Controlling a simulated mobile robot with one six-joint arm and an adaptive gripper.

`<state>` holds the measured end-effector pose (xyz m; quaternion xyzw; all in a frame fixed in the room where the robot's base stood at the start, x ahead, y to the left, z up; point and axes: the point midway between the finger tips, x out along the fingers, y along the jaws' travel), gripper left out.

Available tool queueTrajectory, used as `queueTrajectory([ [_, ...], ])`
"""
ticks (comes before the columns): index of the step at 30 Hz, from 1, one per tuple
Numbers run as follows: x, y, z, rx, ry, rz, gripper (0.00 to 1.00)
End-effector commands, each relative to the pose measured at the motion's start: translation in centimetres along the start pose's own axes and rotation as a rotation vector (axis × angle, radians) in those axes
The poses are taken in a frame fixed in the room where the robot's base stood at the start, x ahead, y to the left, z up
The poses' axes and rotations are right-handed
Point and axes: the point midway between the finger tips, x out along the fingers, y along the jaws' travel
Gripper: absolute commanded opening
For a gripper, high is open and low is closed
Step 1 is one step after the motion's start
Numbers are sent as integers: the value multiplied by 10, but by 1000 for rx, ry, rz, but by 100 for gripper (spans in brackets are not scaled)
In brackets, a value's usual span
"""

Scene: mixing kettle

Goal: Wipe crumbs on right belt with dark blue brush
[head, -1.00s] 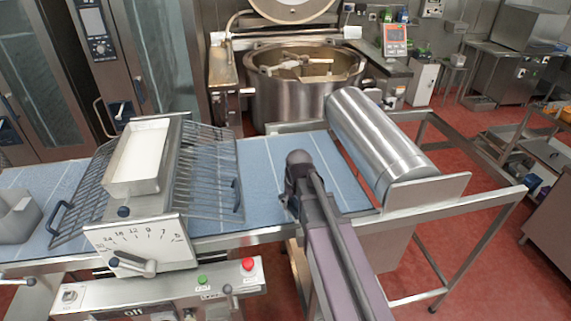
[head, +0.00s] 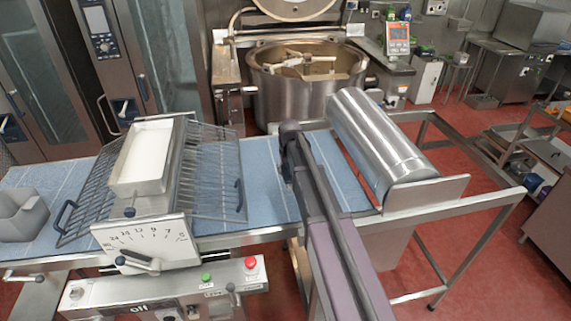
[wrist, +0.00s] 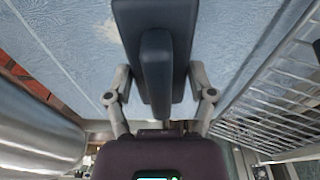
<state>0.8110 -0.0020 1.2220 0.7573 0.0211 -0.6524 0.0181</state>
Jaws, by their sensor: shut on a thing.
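The right belt (head: 258,188) is a blue surface with pale lines, between the wire guard and the steel roller. It also fills much of the wrist view (wrist: 60,55). The dark blue brush (wrist: 155,25) is in the wrist view, with a wide flat body and a raised handle. My gripper (wrist: 157,97) is shut on the brush handle, one finger on each side. In the head view my gripper (head: 288,165) is over the belt and mostly hidden by my arm.
The steel roller (head: 380,148) lies right of my arm. The wire guard (head: 215,175) and a hopper with white contents (head: 147,155) stand to the left. A control panel (head: 165,292) runs along the front. The mixing kettle (head: 305,80) is behind the belt.

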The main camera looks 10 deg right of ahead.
Motion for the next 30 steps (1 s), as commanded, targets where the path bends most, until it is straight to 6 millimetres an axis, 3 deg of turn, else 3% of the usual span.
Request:
queueTrajectory([
  [1, -1, 0, -10, 12, 0, 2, 33],
  [4, -1, 1, -15, 28, 1, 5, 33],
  [17, 2, 1, -14, 32, 1, 5, 33],
  [30, 40, 2, -8, 32, 1, 5, 33],
])
